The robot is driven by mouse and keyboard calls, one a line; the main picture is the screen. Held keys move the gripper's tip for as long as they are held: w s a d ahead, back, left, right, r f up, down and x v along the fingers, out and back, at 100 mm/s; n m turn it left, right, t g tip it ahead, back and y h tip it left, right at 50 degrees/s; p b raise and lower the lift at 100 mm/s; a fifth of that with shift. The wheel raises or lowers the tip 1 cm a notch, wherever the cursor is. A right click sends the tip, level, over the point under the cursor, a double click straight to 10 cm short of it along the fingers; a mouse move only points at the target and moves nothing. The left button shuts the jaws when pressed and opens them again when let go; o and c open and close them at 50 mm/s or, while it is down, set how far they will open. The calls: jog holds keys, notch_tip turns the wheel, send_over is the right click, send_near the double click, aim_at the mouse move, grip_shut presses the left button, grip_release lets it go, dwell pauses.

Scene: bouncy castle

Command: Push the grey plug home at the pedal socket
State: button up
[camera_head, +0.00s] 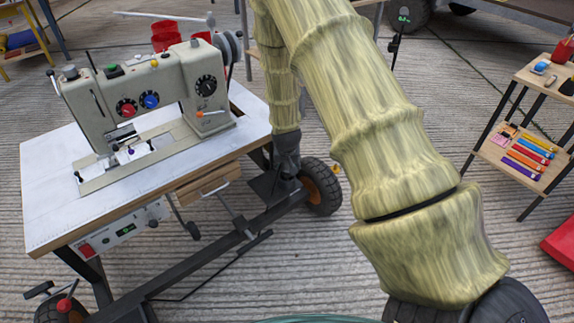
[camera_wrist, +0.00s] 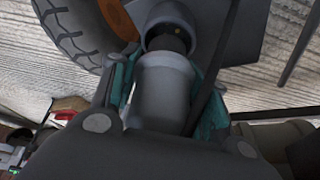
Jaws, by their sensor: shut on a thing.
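In the wrist view my gripper (camera_wrist: 164,94) has its teal-lined fingers on both sides of the grey plug (camera_wrist: 163,82), shut on it. The plug points up the picture toward the pedal socket (camera_wrist: 168,28), a round dark grey collar with a dark inside and a small yellowish spot. The plug's front end lies at the collar's mouth, roughly in line with it. Dark parts show between them; I cannot tell how deep the plug sits. In the head view my wrist reaches down beside the sewing table's right end, and the fingertips, plug and socket cannot be made out.
A black wheel with an orange hub (camera_head: 321,187) stands close by; its tyre (camera_wrist: 72,35) is left of the socket. A dark cable (camera_wrist: 217,65) runs right of the plug. The white-topped table (camera_head: 60,190) carries a sewing machine (camera_head: 150,90). A shelf (camera_head: 520,165) stands at right.

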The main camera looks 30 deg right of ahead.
jog(key=shift+f, duration=0.7)
dwell(0.5)
jog(key=shift+r+p, duration=0.7)
jog(key=shift+p, duration=0.45)
dwell(0.3)
jog(key=shift+p, duration=0.7)
dwell(0.4)
jog(key=shift+f, duration=0.7)
dwell(0.9)
jog(key=shift+r+p, duration=0.65)
jog(key=shift+p, duration=0.15)
jog(key=shift+p, duration=0.75)
dwell(1.1)
